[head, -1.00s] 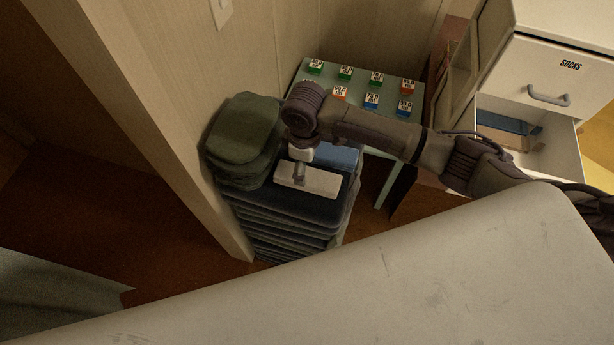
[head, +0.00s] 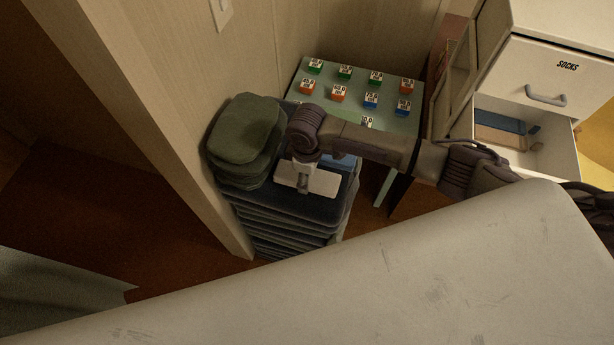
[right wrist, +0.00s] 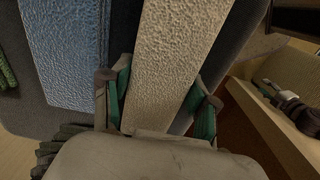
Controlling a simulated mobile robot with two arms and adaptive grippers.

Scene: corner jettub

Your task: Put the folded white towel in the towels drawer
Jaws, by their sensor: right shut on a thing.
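The folded white towel (head: 322,184) lies on top of a stack of dark folded towels (head: 290,212). My right gripper (head: 303,182) reaches down onto it from the right. In the right wrist view the white towel (right wrist: 178,60) runs between the two green-padded fingers of my right gripper (right wrist: 160,105), which is shut on it. A blue folded towel (right wrist: 68,50) lies beside it on the left. An open drawer (head: 552,160) under the one marked SOCKS (head: 520,75) holds blue and tan items. No label shows on this open drawer. My left gripper is not in view.
Green folded towels (head: 243,130) are piled at the left of the stack. A pale green table (head: 415,122) with several small labelled boxes stands behind. A wall edge (head: 185,130) is close on the left. A large pale surface (head: 330,300) fills the foreground.

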